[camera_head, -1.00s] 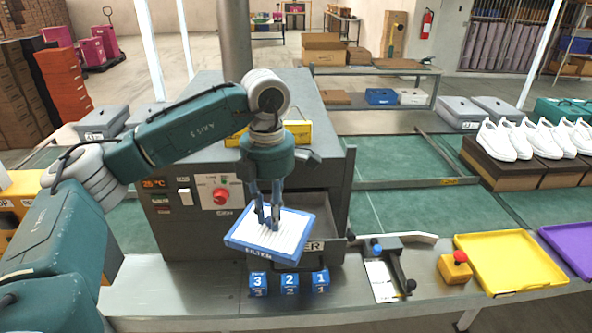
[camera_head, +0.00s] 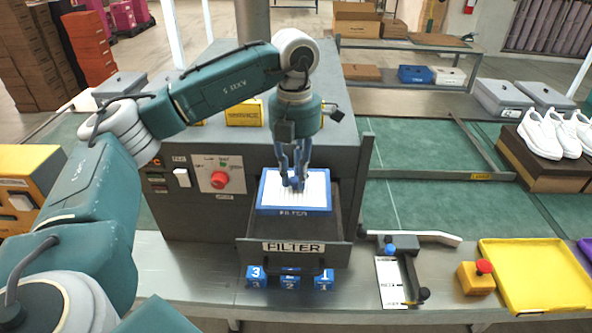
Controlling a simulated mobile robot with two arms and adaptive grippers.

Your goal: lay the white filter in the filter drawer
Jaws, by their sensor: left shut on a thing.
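The white filter (camera_head: 313,190) is a pleated white panel in a blue frame. My left gripper (camera_head: 296,183) is shut on it from above. The filter is level and square with the filter drawer (camera_head: 293,247), over the back of its opening. The drawer is pulled out from the grey machine and bears a FILTER label. Its dark floor shows in front of the filter. I cannot tell whether the filter touches the drawer floor. My right gripper is not in view.
Several numbered blue blocks (camera_head: 290,278) stand on the steel bench just in front of the drawer. A red knob (camera_head: 219,180) is on the machine's front. To the right are a clamp fixture (camera_head: 392,272), a red button on a yellow box (camera_head: 477,278) and a yellow tray (camera_head: 538,276).

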